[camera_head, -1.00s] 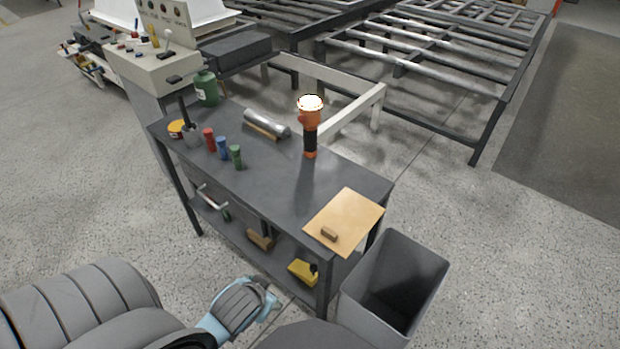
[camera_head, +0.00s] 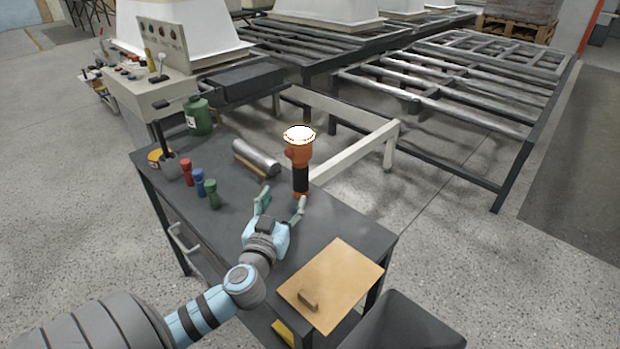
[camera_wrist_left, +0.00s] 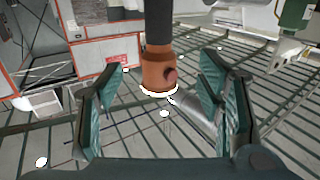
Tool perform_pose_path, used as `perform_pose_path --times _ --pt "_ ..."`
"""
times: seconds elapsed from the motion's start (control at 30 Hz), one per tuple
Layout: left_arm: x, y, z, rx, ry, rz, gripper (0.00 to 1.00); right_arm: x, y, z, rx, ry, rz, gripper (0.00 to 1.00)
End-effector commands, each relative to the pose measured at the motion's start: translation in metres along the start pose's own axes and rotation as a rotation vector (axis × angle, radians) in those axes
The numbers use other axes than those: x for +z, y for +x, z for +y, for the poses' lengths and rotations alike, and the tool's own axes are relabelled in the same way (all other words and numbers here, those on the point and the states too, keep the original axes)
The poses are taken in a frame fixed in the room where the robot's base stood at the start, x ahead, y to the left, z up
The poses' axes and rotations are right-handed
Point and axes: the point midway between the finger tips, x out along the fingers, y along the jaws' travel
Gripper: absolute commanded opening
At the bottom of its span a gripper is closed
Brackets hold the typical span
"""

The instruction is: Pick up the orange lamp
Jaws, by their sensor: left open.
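The orange lamp (camera_head: 300,152) stands upright on the dark table (camera_head: 335,223), with a glowing white top and a black grip around its lower half. My left gripper (camera_head: 283,200) is over the table just in front of the lamp, fingers spread and pointing at it. In the left wrist view the lamp (camera_wrist_left: 158,68) appears upside down between the two open fingers (camera_wrist_left: 160,105), with a gap on both sides. Nothing is held. My right gripper is not in view.
A metal roll (camera_head: 256,158) lies left of the lamp. Red, blue and green small cylinders (camera_head: 199,184) and a green canister (camera_head: 197,115) stand farther left. A tan board (camera_head: 345,280) lies at the table's near right end, beside a grey bin (camera_head: 405,325).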

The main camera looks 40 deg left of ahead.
Motion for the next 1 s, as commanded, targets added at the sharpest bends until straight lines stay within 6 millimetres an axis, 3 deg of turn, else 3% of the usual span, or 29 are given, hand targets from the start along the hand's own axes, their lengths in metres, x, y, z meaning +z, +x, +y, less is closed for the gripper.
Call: perform_pose_path --times 0.17,0.5,0.67,0.9,1.0 --pt "0.008 0.008 0.0 0.0 0.0 0.002 0.61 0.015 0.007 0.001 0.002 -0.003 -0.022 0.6" --pt "0.007 0.081 -0.001 -0.004 -0.001 0.001 0.61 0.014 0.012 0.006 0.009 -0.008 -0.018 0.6" --pt "0.007 0.097 0.0 -0.002 -0.001 0.0 0.61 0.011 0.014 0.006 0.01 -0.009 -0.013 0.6" --pt "0.008 0.14 0.001 -0.002 -0.002 -0.001 0.61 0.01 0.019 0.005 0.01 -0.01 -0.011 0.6" --pt "0.007 0.145 0.001 0.0 -0.001 -0.001 0.61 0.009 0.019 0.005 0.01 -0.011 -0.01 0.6"
